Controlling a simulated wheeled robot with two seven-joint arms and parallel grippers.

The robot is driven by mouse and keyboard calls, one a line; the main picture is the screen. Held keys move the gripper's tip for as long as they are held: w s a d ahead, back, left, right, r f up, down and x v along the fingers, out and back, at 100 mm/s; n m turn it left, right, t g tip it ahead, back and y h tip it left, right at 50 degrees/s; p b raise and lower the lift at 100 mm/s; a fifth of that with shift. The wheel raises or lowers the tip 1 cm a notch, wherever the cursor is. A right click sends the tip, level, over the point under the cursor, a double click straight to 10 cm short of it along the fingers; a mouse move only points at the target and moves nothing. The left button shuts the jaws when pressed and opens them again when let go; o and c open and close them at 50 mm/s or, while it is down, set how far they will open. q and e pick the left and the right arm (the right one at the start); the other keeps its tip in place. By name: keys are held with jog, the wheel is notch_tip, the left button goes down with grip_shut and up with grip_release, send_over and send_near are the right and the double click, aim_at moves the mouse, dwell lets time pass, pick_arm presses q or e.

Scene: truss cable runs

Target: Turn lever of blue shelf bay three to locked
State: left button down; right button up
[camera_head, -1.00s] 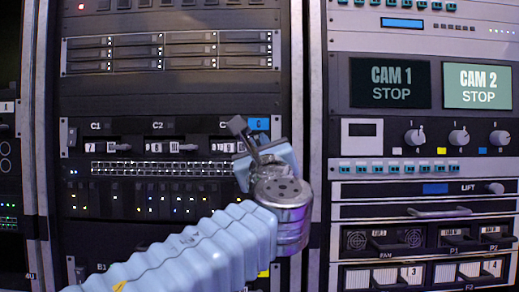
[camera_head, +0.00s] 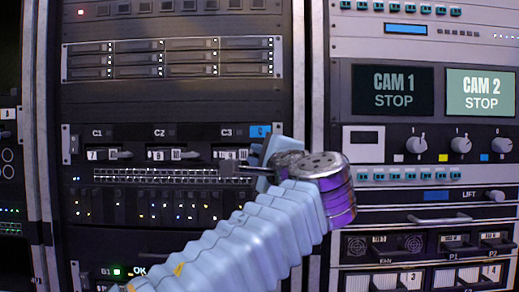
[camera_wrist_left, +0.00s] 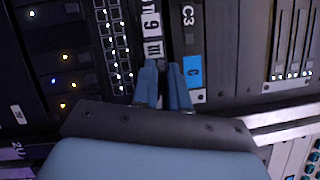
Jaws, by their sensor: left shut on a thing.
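The blue-tagged shelf shows in the head view, with a blue C tag (camera_head: 260,130) and bays C1, C2 and C3 (camera_head: 227,131). Bay three has pale marked plates (camera_head: 229,155), and its lever is mostly hidden by my gripper. My left gripper (camera_head: 236,168) reaches in from the right, its fingers toward the left, at bay three. In the left wrist view its blue fingers (camera_wrist_left: 164,92) are shut on the dark lever (camera_wrist_left: 164,68), below the pale plates (camera_wrist_left: 152,48) and beside the blue tag (camera_wrist_left: 194,72). My right gripper is not in view.
The lever of C1 (camera_head: 120,155) and the lever of C2 (camera_head: 188,155) lie left of my gripper. A row of ports and lights (camera_head: 160,176) runs just below. A rack post (camera_head: 303,80) and the panel with knobs (camera_head: 419,145) stand to the right.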

pick_arm(q)
jog(key=shift+n+g+p, duration=0.6)
jog(key=shift+n, duration=1)
jog(key=shift+f, duration=0.1)
jog(key=c, duration=1.2)
grip_release()
jog(key=shift+c, duration=0.2)
jog(key=b+v, duration=0.1)
jog(key=v, duration=1.2)
jog(key=shift+s, duration=0.45)
